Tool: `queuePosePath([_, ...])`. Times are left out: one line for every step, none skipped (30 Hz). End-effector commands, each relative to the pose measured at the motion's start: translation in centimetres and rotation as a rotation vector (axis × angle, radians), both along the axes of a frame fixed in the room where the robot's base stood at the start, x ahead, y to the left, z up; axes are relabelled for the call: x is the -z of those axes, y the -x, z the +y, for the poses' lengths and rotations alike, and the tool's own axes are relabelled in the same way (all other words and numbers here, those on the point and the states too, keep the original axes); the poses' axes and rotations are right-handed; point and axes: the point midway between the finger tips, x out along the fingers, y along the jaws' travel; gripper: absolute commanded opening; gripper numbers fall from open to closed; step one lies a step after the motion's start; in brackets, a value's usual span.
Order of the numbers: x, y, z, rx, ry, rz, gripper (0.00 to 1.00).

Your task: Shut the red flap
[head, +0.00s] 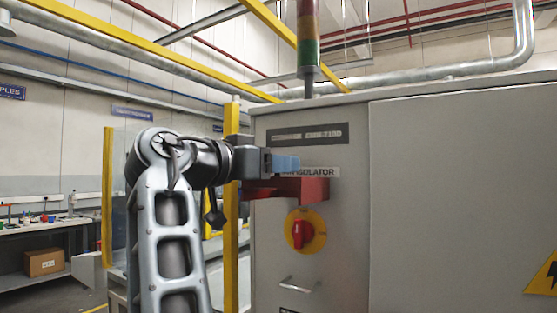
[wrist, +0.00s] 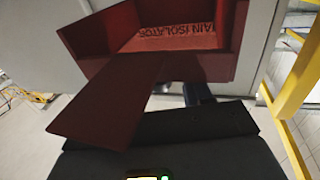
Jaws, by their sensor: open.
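The red flap (wrist: 108,108) stands open in the wrist view, a flat dark red panel sticking out from a red box (wrist: 212,68) on the cabinet. Inside the box, part of the lettering "MAIN ISOLATOR" shows. In the head view the red parts (head: 308,188) sit below the label; flap and box are hard to tell apart there. My gripper (head: 284,163) is open, its blue fingers just above the red parts in that view. In the wrist view the fingers (wrist: 198,93) are mostly hidden behind the red panel. I cannot tell whether they touch it.
The grey cabinet (head: 430,190) fills the right side. Below the red box are a red rotary switch (head: 303,234) on a yellow disc and a metal handle (head: 299,284). A yellow post (head: 231,250) stands left of the cabinet. A workbench (head: 35,228) is far left.

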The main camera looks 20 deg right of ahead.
Motion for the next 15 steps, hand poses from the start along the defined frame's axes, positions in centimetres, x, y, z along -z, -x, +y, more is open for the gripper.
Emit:
queuePosePath([-0.07,-0.12,-0.3,0.0,0.0,0.0,0.49])
queuePosePath([-0.06,-0.17,-0.43,0.0,0.001,0.0,0.49])
queuePosePath([-0.03,-0.21,-0.54,-0.001,0.001,0.0,0.49])
queuePosePath([-0.02,-0.23,-0.61,-0.001,0.001,0.0,0.49])
queuePosePath([-0.01,-0.25,-0.64,-0.001,0.001,0.0,0.49])
queuePosePath([0.01,-0.26,-0.67,-0.001,0.001,0.0,0.49])
queuePosePath([0.02,-0.26,-0.67,-0.001,0.001,0.0,0.49])
queuePosePath([0.02,-0.26,-0.67,-0.001,0.001,0.0,0.49])
queuePosePath([0.02,-0.26,-0.67,-0.001,0.001,0.0,0.49])
queuePosePath([0.02,-0.26,-0.67,-0.001,0.001,0.0,0.49])
queuePosePath([0.02,-0.25,-0.66,-0.001,0.001,0.0,0.49])
queuePosePath([0.02,-0.25,-0.66,-0.001,0.001,0.0,0.47])
queuePosePath([0.02,-0.25,-0.66,-0.001,0.001,0.0,0.44])
queuePosePath([0.02,-0.25,-0.66,-0.001,0.001,0.0,0.41])
queuePosePath([0.02,-0.25,-0.66,-0.001,0.001,0.0,0.37])
